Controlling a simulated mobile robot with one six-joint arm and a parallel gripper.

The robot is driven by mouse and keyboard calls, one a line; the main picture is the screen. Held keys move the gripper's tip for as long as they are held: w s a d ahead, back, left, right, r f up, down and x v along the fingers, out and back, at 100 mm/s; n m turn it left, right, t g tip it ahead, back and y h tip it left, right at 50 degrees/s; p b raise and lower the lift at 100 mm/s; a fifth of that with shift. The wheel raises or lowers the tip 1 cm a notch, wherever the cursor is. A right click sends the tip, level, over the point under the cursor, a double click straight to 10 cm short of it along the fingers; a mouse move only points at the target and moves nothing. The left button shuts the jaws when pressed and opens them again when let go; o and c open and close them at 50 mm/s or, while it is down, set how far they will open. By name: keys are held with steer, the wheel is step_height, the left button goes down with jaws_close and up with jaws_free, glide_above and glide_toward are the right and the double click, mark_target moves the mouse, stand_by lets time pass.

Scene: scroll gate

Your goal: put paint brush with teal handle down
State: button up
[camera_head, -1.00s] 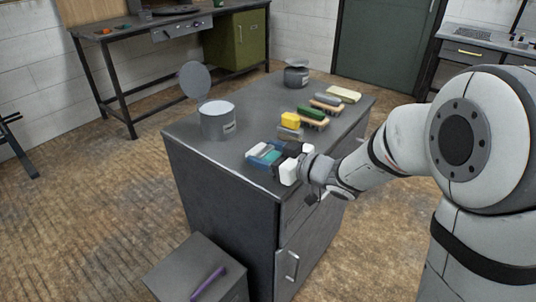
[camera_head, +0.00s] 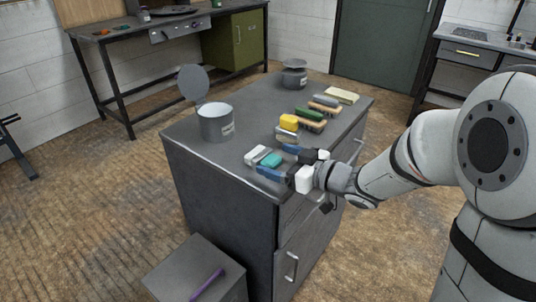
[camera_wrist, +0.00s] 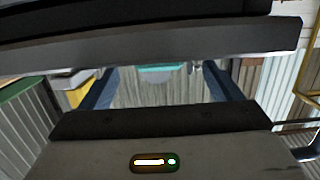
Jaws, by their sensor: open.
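The paint brush with teal handle (camera_head: 270,159) lies on the dark cabinet top, near its front edge. Its teal part shows in the head view, with a pale whitish piece (camera_head: 256,153) beside it on the left; I cannot tell if that piece belongs to the brush. My gripper (camera_head: 275,161) is open, its two blue fingers spread on either side of the teal part. In the wrist view a teal piece (camera_wrist: 162,68) shows ahead in the gap between the blue fingers (camera_wrist: 158,86), apparently clear of both. The gripper body stands at the cabinet's right edge.
The cabinet top (camera_head: 190,145) also holds an open grey can (camera_head: 216,126) with its lid raised, a yellow-topped brush (camera_head: 288,123), a green brush (camera_head: 309,114), other brushes and a dark pot (camera_head: 294,74). A purple handle (camera_head: 207,283) lies on a low box (camera_head: 185,268).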

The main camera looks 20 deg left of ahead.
steer(key=v, duration=0.7)
steer(key=shift+d+p, duration=0.3)
steer(key=shift+p, duration=0.1)
steer(key=w+d+m+t+h, duration=0.4)
steer(key=w+d+t+h, duration=0.1)
steer(key=d+h, duration=0.2)
steer(key=s+d+f+m+h, duration=0.1)
steer(key=d+f+m+h, duration=0.1)
steer(key=d+m+h, duration=0.65)
steer(key=s+d+f+g, duration=0.1)
steer(key=s+g, duration=0.3)
steer(key=s, duration=0.5)
steer(key=s+d+f+m+g, duration=0.1)
steer(key=s+d+g, duration=0.2)
steer(key=s, duration=0.7)
steer(key=shift+f+g, duration=0.25)
steer(key=shift+g, duration=0.95)
steer(key=shift+s+y, duration=0.1)
steer(key=shift+y, duration=0.15)
